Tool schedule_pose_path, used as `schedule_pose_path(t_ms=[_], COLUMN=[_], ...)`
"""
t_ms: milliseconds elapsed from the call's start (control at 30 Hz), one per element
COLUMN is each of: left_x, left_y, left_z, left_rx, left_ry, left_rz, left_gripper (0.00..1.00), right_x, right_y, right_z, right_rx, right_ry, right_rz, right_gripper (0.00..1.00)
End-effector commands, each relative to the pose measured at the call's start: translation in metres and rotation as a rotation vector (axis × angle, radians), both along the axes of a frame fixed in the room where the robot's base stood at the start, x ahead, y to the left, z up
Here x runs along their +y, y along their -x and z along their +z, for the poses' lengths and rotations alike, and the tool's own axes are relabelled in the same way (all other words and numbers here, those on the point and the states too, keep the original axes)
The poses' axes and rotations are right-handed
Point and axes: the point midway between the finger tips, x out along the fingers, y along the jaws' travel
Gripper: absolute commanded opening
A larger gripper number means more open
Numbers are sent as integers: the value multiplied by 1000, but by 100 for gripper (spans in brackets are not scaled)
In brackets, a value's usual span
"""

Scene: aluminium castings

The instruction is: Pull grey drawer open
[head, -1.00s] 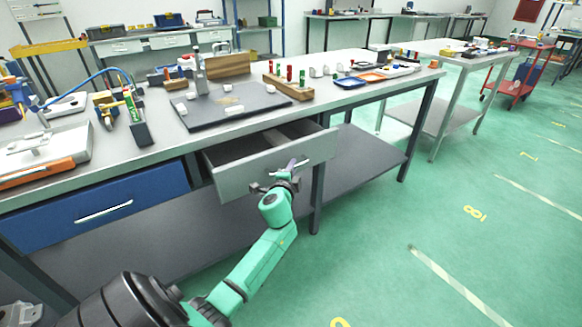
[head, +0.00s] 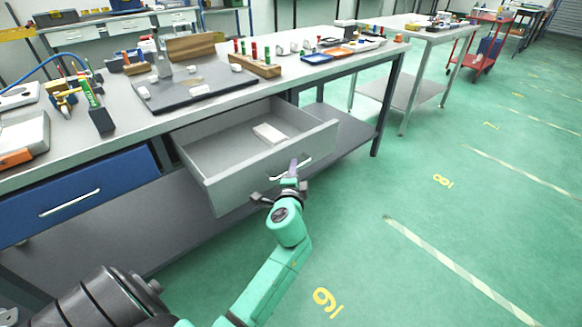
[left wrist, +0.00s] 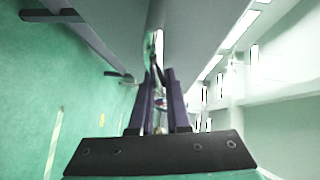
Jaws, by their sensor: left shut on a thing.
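The grey drawer (head: 275,163) stands well open under the workbench in the head view, with a small white block (head: 269,133) lying inside it. Its bar handle (head: 303,168) is on the front panel. My left gripper (head: 292,174) is at the front panel, shut on the handle. In the left wrist view, the two purple fingers (left wrist: 160,90) close around the handle, and the grey drawer front (left wrist: 187,35) fills the upper middle. My right gripper is not in view.
A shut blue drawer (head: 80,190) is left of the grey one. The workbench top (head: 150,122) holds a dark plate (head: 190,92) and several tools. A lower shelf (head: 150,225) runs beneath.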

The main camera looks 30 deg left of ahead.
Motion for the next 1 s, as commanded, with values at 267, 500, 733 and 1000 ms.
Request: schedule_pose_path(t_ms=[267,500,733,1000], left_x=[0,0,-4,-30], left_y=[0,0,7,58], left_z=[0,0,0,6], left_rx=[1,0,1,4], left_ry=[1,0,1,3], left_rz=[-1,-1,-1,-1], left_gripper=[30,45,45,45], right_x=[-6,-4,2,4], right_y=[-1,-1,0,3], right_z=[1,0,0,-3], right_rx=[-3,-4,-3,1], right_ry=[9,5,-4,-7], right_rz=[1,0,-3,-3], right_gripper=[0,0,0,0])
